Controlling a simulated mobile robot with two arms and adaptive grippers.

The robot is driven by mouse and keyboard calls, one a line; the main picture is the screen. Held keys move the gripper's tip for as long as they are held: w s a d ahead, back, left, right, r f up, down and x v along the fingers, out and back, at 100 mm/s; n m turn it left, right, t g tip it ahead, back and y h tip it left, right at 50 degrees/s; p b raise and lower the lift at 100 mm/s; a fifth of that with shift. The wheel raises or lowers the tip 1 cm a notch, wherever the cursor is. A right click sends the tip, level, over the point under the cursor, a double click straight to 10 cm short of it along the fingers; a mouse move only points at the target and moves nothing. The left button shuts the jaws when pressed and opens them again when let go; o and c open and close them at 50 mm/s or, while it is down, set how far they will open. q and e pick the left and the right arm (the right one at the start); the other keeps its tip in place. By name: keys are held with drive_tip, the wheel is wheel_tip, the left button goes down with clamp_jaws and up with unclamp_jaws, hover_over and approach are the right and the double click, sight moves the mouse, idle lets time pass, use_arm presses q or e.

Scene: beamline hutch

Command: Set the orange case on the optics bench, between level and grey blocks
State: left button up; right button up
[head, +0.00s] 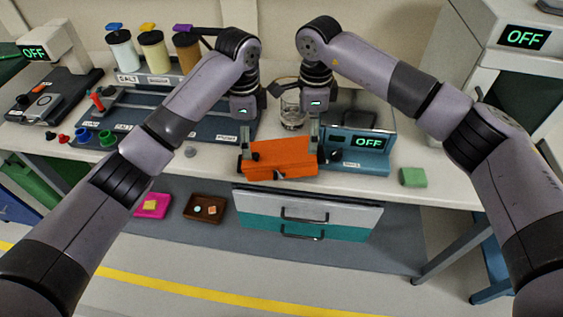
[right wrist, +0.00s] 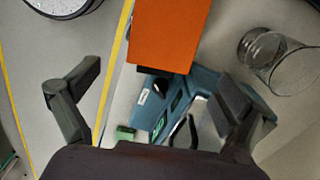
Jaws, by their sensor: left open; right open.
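The orange case (head: 280,160) is at the front edge of a white worktop, left of a blue device; it also shows at the top of the right wrist view (right wrist: 168,32). My left gripper (head: 247,150) is at the case's left end and open. My right gripper (head: 318,142) is open at its right end, over the left side of the blue device; its spread fingers show in the right wrist view (right wrist: 157,82). Whether the fingers touch the case I cannot tell. I cannot make out the level, the grey blocks or the optics bench.
The blue device (head: 372,168) reads OFF. A glass beaker (head: 292,110) stands behind the case. A green block (head: 412,177) lies to the right. Jars (head: 154,52) stand on a rack at the back left. Drawers (head: 305,215) are below the case; a brown tray (head: 190,214) is lower left.

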use_arm(q)
wheel_tip(320, 180, down, 8)
drive_tip(key=shift+f, duration=0.1)
use_arm(e)
wheel_tip(320, 180, down, 8)
drive_tip(key=shift+f, duration=0.1)
use_arm(q)
drive_tip(key=shift+c, duration=0.3)
use_arm(e)
drive_tip(key=shift+c, duration=0.3)
use_arm(q)
drive_tip(key=c, duration=1.7)
use_arm(e)
drive_tip(key=c, duration=1.7)
use_arm(q)
drive_tip(key=shift+w, duration=0.1)
use_arm(e)
drive_tip(key=shift+w, duration=0.1)
